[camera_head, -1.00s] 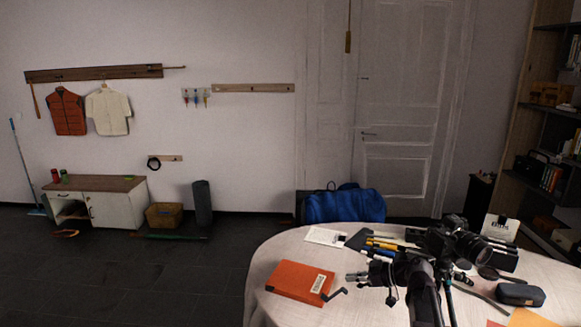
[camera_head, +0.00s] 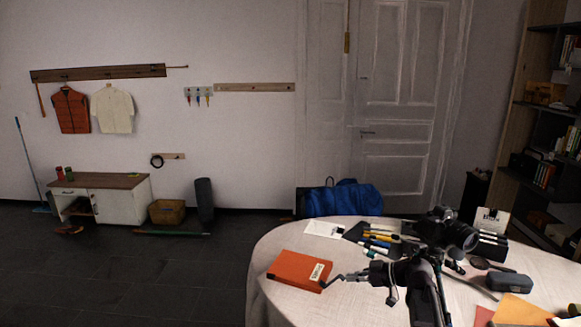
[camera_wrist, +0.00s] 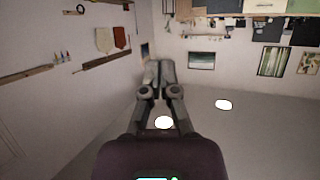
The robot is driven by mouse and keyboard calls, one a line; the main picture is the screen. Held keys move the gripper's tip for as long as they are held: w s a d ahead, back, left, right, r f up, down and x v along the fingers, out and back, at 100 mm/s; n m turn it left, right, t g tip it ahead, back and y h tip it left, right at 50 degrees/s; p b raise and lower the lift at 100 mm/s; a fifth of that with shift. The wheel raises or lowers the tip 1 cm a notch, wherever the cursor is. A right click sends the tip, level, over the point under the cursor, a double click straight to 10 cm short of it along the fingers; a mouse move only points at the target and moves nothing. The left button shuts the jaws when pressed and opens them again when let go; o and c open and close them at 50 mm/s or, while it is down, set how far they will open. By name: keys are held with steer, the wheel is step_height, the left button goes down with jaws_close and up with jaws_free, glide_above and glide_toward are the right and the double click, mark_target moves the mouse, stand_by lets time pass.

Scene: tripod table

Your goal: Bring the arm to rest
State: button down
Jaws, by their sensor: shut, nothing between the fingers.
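My gripper (camera_wrist: 155,66) shows in the wrist view, its two grey fingers closed together at the tips with nothing between them. I cannot make out my gripper in the head view. There a black camera (camera_head: 450,232) sits on a tripod (camera_head: 424,290) at the round table (camera_head: 275,245).
An orange book (camera_head: 297,270), a dark case (camera_head: 509,282) and several pens lie on the table. A blue bag (camera_head: 343,200) is behind it. A dark shelf (camera_head: 540,130) stands at the right. The floor (camera_head: 130,275) at the left is largely clear.

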steer(key=s+a+f+m+g+h+b, duration=0.1)
steer(key=s+f+m+g+h+b, duration=0.2)
steer(key=s+f+m+h+b, duration=0.6)
steer(key=s+f+m+g+h+b, duration=0.15)
steer(key=s+f+m+h, duration=0.25)
steer(key=s+f, duration=0.65)
steer(key=w+r+p, duration=0.3)
steer(key=r+p, duration=1.1)
steer(key=p, duration=0.3)
steer(key=shift+a+r+g, duration=0.15)
steer(key=shift+r+g, duration=0.15)
steer(key=shift+g, duration=0.15)
